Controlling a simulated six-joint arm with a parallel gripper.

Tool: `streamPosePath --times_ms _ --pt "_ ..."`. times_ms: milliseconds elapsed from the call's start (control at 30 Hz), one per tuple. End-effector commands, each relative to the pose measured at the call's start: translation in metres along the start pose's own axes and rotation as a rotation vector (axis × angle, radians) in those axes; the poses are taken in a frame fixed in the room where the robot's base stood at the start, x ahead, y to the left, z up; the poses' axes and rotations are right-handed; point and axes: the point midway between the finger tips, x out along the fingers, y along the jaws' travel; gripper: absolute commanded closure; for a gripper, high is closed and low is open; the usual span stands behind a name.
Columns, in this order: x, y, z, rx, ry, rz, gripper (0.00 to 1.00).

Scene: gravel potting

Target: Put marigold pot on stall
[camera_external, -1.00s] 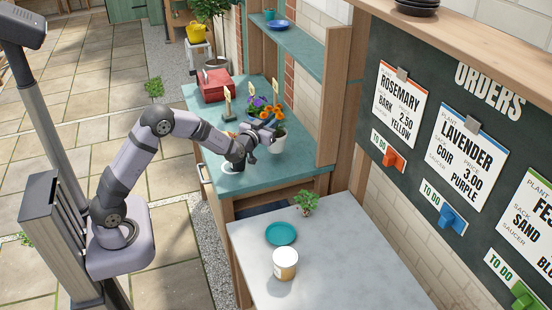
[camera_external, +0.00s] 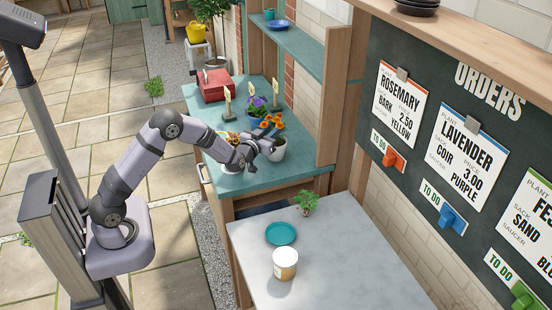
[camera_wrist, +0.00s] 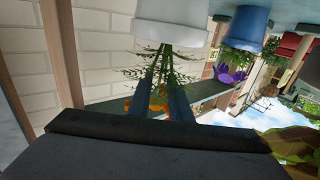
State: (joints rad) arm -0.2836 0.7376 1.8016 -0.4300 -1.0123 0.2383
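The marigold pot (camera_external: 278,151) is white, with orange flowers, over the front right of the teal stall counter (camera_external: 246,178). I cannot tell whether its base touches the counter. My gripper (camera_external: 266,145) is at the plant, just above the pot's rim. The wrist view is upside down: the white pot (camera_wrist: 170,28) hangs at the top, and the dark fingers (camera_wrist: 164,85) close in on the green stems below its rim. My gripper appears shut on the marigold at the stems. The fingers' contact is partly hidden by leaves.
A blue pot with purple flowers (camera_external: 257,114) stands behind, with price signs and a red box (camera_external: 213,88). A grey table (camera_external: 330,265) in front holds a teal saucer (camera_external: 281,233) and a tin (camera_external: 285,264).

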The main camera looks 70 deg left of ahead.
Motion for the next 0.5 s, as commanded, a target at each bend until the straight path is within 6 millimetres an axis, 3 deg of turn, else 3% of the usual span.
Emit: streamPosePath --times_ms 500 --pt "-0.0004 0.0001 -0.0060 0.000 0.000 0.000 0.69"
